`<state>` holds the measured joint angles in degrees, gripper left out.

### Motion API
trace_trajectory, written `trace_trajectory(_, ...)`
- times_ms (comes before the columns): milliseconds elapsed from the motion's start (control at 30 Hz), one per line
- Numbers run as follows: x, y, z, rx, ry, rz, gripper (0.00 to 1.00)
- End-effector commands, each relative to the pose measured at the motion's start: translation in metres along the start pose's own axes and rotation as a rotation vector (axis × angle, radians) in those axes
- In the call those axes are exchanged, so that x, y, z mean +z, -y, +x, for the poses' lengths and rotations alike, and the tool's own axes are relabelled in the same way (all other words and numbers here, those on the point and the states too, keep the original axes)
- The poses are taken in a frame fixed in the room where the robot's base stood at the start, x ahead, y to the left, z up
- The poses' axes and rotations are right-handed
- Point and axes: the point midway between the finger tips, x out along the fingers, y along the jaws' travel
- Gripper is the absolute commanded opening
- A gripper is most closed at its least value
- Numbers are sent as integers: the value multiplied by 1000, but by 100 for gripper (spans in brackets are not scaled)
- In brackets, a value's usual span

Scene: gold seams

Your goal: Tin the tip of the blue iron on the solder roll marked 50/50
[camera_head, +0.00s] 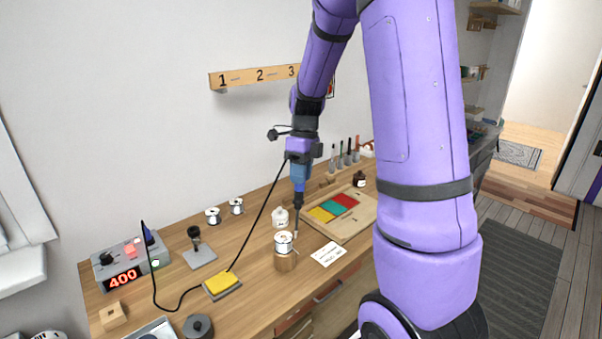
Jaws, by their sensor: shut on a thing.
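My gripper (301,158) is shut on the blue iron (299,177) and holds it upright, tip down, above the bench. The iron's dark shaft and thin tip reach down to the right edge of a solder roll (283,241), which sits on a round wooden stand (286,262). The tip looks very near this roll; I cannot tell whether it touches. Two more solder rolls stand at the back of the bench, one on the left (212,216) and one on the right (236,206). No 50/50 mark is readable on any roll.
A soldering station (130,262) reading 400 stands at the left, with a black cord running to the iron. A yellow sponge (222,282), an empty iron stand (199,254), a white jar (280,217), a white card (328,254) and a wooden tray (352,228) are around the roll.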

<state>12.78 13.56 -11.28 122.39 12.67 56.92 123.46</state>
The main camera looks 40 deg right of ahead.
Motion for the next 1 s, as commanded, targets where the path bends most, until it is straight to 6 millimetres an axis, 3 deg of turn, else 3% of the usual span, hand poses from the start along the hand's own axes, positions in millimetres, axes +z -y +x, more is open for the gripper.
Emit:
trace_trajectory(267, 0, 0, 2, 1, -1, 0, 3)
trace_trajectory(700, 1, 7, 29, 2, -2, 0, 3)
trace_trajectory(1000, 1, 8, 32, 0, 0, 0, 3)
